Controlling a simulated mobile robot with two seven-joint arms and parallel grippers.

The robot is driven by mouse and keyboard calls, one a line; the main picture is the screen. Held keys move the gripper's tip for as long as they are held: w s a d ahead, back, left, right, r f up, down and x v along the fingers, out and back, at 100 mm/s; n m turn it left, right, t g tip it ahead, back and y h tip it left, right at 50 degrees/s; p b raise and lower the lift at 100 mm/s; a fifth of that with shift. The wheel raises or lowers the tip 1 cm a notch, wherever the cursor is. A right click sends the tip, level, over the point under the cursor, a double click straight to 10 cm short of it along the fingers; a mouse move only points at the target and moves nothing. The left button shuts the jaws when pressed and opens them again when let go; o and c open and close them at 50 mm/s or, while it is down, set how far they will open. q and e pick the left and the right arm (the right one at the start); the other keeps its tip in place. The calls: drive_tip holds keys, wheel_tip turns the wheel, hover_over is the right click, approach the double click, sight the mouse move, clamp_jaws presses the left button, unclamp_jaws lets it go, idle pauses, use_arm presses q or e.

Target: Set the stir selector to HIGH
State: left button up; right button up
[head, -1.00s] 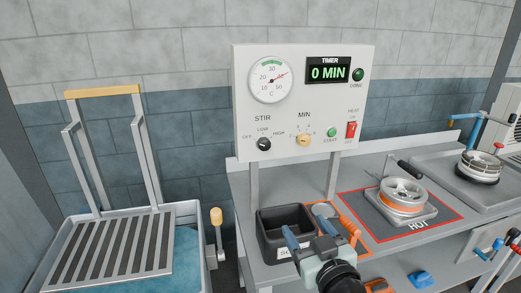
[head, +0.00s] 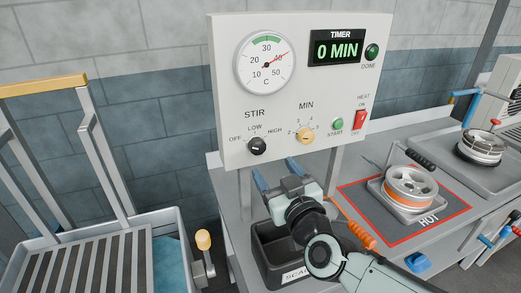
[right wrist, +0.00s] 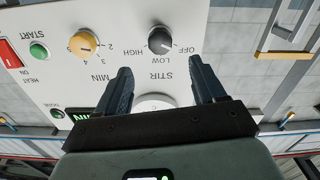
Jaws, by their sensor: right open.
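The STIR selector (head: 257,146) is a small black knob at the lower left of the white control panel (head: 225,90). Its labels read OFF at left, LOW above and HIGH at right; I cannot tell surely which one its pointer marks. My right gripper (head: 278,175) is open and empty, with blue fingers raised just below the panel's lower edge in the head view. In the right wrist view the picture is upside down, and the knob (right wrist: 160,40) shows beyond and between the fingertips (right wrist: 160,70), apart from them. My left gripper is not in view.
The yellow MIN knob (head: 305,136), green START button (head: 337,124) and red HEAT switch (head: 360,120) sit to the right on the panel. Below are a black bin (head: 268,262) and a hot plate holding a wheel (head: 410,186). A blue-water tank stands left.

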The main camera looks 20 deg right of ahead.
sight(259, 149)
drive_tip(key=w, duration=0.9)
drive_tip(key=shift+d+p, duration=0.25)
drive_tip(key=shift+p, duration=0.05)
drive_tip(key=c, duration=1)
